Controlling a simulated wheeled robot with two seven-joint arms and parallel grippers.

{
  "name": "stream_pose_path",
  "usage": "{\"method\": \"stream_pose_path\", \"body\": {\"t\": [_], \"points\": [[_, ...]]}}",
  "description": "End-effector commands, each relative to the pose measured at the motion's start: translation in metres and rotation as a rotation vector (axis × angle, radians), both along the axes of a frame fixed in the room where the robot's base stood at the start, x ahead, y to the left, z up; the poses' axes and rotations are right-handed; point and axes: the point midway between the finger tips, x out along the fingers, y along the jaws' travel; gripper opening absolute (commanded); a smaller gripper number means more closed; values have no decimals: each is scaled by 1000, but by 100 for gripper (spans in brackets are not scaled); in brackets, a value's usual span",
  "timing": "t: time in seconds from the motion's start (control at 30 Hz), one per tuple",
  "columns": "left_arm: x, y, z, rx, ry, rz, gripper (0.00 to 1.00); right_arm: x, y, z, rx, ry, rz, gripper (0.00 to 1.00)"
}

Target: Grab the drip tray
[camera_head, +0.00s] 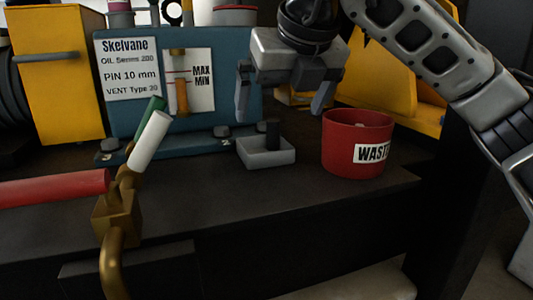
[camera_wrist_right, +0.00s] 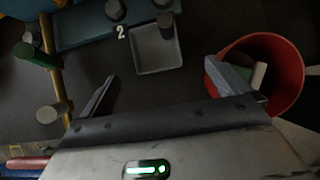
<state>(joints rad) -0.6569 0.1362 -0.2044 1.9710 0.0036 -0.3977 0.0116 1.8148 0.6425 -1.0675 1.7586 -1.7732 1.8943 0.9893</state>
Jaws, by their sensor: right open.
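The drip tray (camera_head: 284,158) is a small grey square open tray on the dark bench, in front of the blue base. A dark cylindrical stub stands over its back part and hides a little of it. In the right wrist view the drip tray (camera_wrist_right: 150,66) lies ahead of the fingers, toward the top middle. My left gripper is not in view.
A red waste bin (camera_head: 340,155) stands just right of the tray; the right finger overlaps it in the wrist view. A blue panel (camera_head: 130,115) with labels and a gauge stands behind. A brass valve (camera_head: 118,215) with red and white handles is at left. Bench front is clear.

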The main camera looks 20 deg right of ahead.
Motion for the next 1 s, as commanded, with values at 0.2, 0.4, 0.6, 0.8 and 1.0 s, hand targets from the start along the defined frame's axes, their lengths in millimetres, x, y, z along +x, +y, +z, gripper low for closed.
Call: {"method": "stream_pose_path", "body": {"t": [0.2,0.4,0.6,0.8,1.0], "points": [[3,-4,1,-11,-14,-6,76,19,1,-31,1,2,1,100],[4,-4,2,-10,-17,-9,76,26,3,-40,1,1,2,100],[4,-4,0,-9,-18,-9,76,44,9,-64,1,3,1,100],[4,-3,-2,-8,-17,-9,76,53,10,-76,1,0,3,100],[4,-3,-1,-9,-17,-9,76,53,10,-76,1,0,3,100]]}}
